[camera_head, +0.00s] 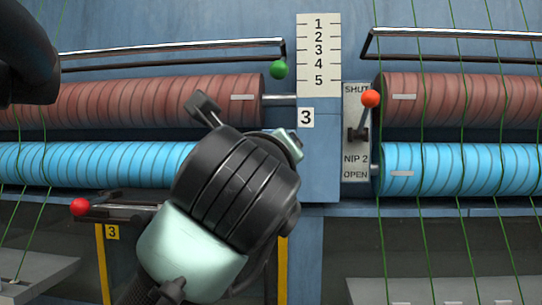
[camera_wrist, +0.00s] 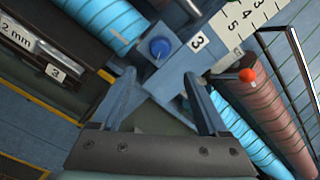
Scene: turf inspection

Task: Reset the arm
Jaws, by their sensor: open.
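My gripper (camera_wrist: 158,82) is open and empty in the wrist view, its two fingers standing wide apart. Between and beyond them is a blue panel with a blue knob (camera_wrist: 159,48) near a label 3. In the head view my arm (camera_head: 235,190) reaches up from the bottom centre, in front of the left rollers and the central panel. My gripper's fingers cannot be made out clearly there.
Red-brown rollers (camera_head: 160,100) and blue rollers (camera_head: 90,165) flank the panel (camera_head: 318,160), with green strands running over them. An orange-red ball lever (camera_head: 370,98) stands near SHUT. A green ball (camera_head: 278,70) and a red ball (camera_head: 80,207) are at left.

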